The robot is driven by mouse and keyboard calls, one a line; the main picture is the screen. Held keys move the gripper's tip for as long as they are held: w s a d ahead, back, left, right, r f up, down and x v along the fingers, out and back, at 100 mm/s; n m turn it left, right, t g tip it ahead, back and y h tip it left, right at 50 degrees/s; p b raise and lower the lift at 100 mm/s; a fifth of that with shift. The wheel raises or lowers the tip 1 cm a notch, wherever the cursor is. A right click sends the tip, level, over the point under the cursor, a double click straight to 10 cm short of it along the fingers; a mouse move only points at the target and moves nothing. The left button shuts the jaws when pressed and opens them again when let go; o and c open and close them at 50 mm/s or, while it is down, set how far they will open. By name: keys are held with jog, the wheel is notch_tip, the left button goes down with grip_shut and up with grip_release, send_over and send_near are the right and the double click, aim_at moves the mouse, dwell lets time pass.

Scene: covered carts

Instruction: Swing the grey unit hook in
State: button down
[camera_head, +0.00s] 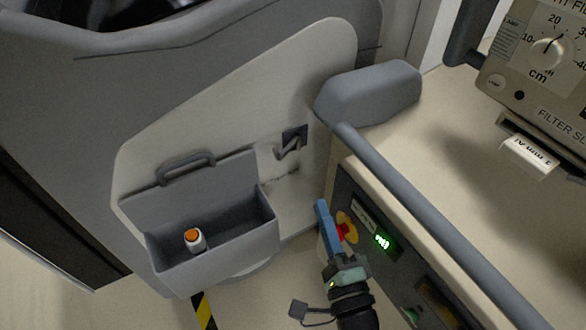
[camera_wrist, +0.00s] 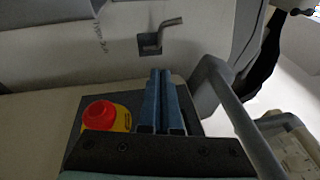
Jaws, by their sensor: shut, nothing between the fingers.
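The grey unit hook (camera_head: 289,150) is a small bent metal bar at a dark square plate on the pale side panel of the grey unit (camera_head: 235,125). In the wrist view the hook (camera_wrist: 166,32) sticks out from the dark plate, its free end bent to the right. My gripper (camera_head: 321,204) has blue fingers, shut and empty. It is below and right of the hook in the head view, apart from it. In the wrist view the fingertips (camera_wrist: 161,72) point up toward the panel, just below the hook, with a gap between.
A red button on a yellow base (camera_wrist: 101,116) is close beside my fingers, on the cart's dark control panel (camera_head: 378,235). A grey rail (camera_head: 430,215) with a thick bumper (camera_head: 370,92) is to the right. An open grey bin (camera_head: 215,235) holds an orange-capped bottle (camera_head: 195,240).

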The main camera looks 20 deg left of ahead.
aim_at(288, 149)
jog(key=w+a+r+b, duration=0.1)
jog(key=w+a, duration=0.5)
jog(key=a, duration=0.2)
jog(key=shift+r, duration=0.35)
